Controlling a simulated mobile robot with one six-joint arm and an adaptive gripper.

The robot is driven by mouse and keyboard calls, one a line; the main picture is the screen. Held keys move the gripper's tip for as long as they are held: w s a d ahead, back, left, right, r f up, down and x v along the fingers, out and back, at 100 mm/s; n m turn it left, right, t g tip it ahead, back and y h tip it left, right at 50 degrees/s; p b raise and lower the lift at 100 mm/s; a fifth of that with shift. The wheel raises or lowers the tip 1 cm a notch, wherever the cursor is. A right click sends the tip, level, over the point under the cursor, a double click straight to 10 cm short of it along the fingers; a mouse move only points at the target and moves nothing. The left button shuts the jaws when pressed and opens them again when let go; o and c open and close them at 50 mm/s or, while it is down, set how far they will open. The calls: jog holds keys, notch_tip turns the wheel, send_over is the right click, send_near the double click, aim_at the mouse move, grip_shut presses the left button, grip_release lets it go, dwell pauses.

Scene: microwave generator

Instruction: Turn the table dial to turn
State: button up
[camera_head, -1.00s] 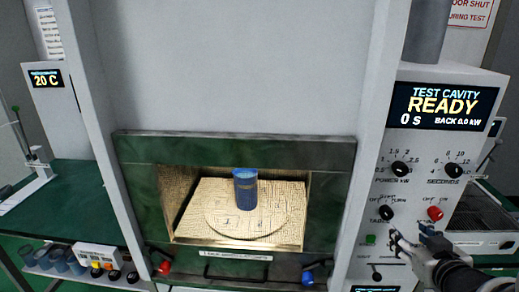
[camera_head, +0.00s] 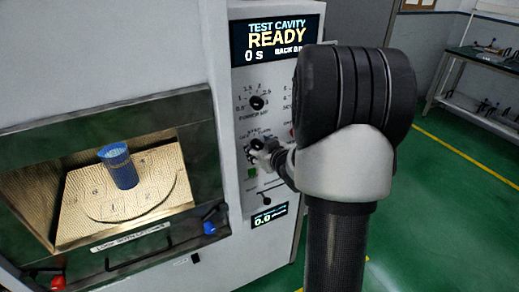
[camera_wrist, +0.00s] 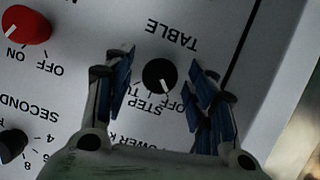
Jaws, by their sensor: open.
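The black TABLE dial (camera_wrist: 160,75) shows upside down in the wrist view, between the two blue-padded fingers of my open gripper (camera_wrist: 161,88). The fingers stand on either side of the dial with a gap on each side. Labels reading STEP and OFF show beside it, and part of another label starting with T. I cannot tell exactly which one the dial's mark points to. In the head view my gripper (camera_head: 266,154) is at the panel and largely hides the dial.
The red ON/OFF knob (camera_wrist: 27,25) and the SECONDS dial (camera_wrist: 12,146) lie left of my gripper in the wrist view. The POWER dial (camera_head: 257,102) sits above it in the head view. A blue cup (camera_head: 120,168) stands on the turntable (camera_head: 150,195) in the open cavity.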

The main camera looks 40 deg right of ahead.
jog(key=c, duration=1.1)
